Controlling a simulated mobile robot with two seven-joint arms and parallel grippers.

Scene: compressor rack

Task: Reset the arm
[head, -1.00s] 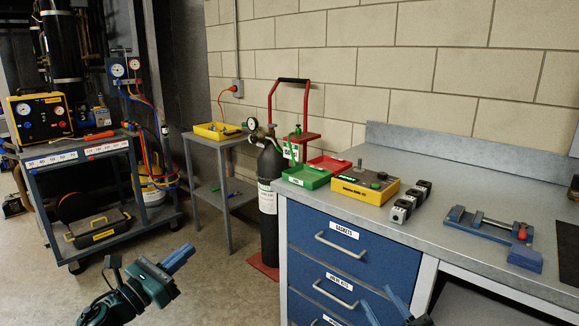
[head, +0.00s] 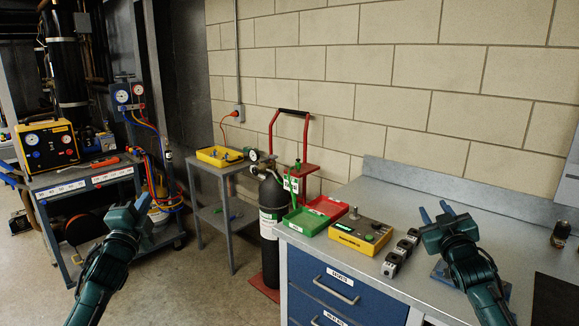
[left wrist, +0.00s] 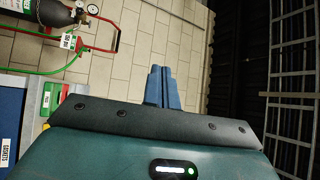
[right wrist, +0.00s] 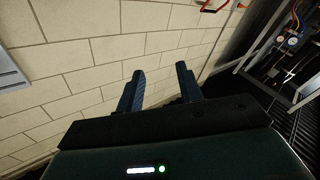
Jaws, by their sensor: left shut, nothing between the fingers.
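My left gripper (head: 143,202) is raised at the left of the head view, in front of the blue cart. In the left wrist view its two blue fingers (left wrist: 164,88) lie together, with nothing between them. My right gripper (head: 436,211) is raised over the workbench at the right of the head view. Its fingers stand apart, and in the right wrist view the gap between them (right wrist: 160,88) is empty, with the block wall behind. My right gripper hides most of the blue vise on the bench.
The workbench (head: 400,185) holds a green tray (head: 305,222), a red tray (head: 327,206), a yellow control box (head: 358,232) and small grey blocks (head: 392,263). A dark gas cylinder (head: 272,225) stands beside a grey side table (head: 213,165).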

